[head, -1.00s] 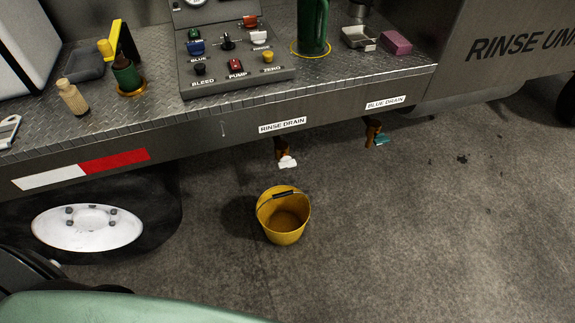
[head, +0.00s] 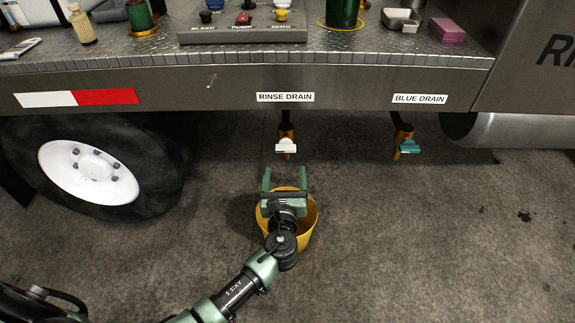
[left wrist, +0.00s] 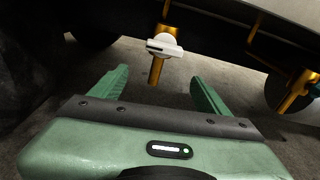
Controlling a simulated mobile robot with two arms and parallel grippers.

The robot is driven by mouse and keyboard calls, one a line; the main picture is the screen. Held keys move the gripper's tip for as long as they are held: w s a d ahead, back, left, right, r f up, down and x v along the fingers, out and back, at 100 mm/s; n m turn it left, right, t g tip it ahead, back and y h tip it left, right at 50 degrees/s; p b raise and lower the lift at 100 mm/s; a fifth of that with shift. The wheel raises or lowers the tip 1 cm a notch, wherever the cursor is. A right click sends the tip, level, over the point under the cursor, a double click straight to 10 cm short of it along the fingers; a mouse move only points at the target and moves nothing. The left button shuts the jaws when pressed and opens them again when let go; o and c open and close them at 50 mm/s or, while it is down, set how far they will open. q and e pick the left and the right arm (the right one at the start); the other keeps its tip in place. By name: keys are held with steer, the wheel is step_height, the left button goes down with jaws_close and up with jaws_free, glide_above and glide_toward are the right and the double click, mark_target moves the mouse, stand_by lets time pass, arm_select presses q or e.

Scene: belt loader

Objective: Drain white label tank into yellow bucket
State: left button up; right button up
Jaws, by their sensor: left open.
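The drain under the "RINSE DRAIN" label (head: 285,97) is a brass spout with a white handle (head: 286,148). The white handle also shows in the left wrist view (left wrist: 164,46), just beyond and between my finger tips. The yellow bucket (head: 311,228) stands on the ground below that drain, partly hidden by my gripper. My left gripper (head: 285,178) is open and empty, over the bucket and a little short of the white handle. In the left wrist view its two green fingers (left wrist: 157,82) are spread apart. My right gripper is not in view.
A second brass drain with a teal handle (head: 408,148) hangs to the right under the "BLUE DRAIN" label (head: 419,99). The truck deck edge (head: 200,90) runs above both drains. A wheel (head: 90,172) stands at left. The ground at right is clear.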

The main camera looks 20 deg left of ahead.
mark_target(286, 151)
arm_select(q)
steer(key=shift+m+t, duration=0.3)
steer(key=shift+m, duration=0.1)
steer(key=w, duration=0.2)
steer(key=w+a+r+b, duration=0.1)
steer(key=w, duration=0.1)
steer(key=w+a+r, duration=0.1)
steer(key=w, duration=0.1)
steer(key=shift+w+r, duration=0.2)
steer(key=shift+w, duration=0.05)
steer(key=shift+w+a+b, duration=0.1)
steer(key=shift+w+b, duration=0.2)
steer(key=shift+w, duration=0.3)
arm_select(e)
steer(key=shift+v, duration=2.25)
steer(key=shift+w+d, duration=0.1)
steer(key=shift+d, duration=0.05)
arm_select(q)
steer(key=c, duration=1.4)
